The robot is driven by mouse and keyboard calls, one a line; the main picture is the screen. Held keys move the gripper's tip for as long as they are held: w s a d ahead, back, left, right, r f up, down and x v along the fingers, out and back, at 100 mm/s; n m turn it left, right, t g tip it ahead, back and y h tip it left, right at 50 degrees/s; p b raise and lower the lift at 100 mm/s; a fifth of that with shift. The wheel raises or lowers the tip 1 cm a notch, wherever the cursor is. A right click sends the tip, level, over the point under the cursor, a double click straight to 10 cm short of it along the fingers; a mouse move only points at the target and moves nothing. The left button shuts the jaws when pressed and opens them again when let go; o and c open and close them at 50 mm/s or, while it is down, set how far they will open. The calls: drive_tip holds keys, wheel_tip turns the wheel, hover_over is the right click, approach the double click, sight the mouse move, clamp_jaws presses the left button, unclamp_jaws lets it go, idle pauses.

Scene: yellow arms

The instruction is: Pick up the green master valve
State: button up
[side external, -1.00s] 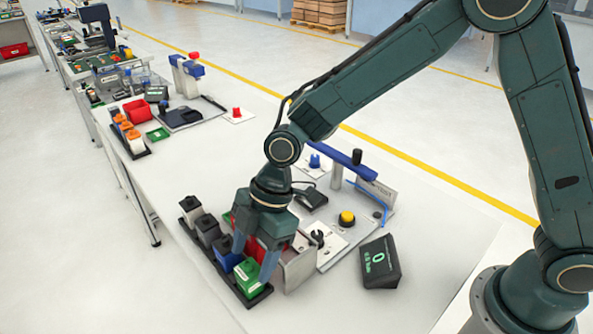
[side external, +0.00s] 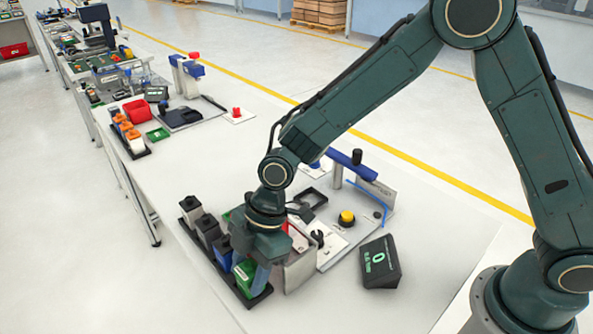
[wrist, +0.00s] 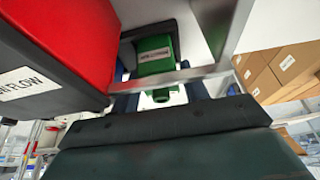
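The green master valve (side external: 245,275) is a green block at the near end of a black rack (side external: 262,299) in the side view. In the wrist view it appears as a labelled green block (wrist: 154,55), with a small green neck toward me. My gripper (side external: 250,268) is low over the valve, with its blue-grey fingers on either side of it. In the wrist view the fingers flank the valve and look apart, though part of them is hidden. Whether they touch it is not clear. The valve still sits in the rack.
Blue (side external: 222,250), dark grey (side external: 208,230) and white-and-black (side external: 190,210) blocks stand in the same rack. A red box (wrist: 70,35) fills the wrist view's left. A black display (side external: 380,262) stands farther right.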

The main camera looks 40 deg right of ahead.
sight(247, 264)
drive_tip(key=c, duration=0.6)
drive_tip(key=shift+r, duration=0.1)
wheel_tip(247, 264, up, 20)
drive_tip(key=shift+f, duration=0.1)
idle(0.3)
idle(0.5)
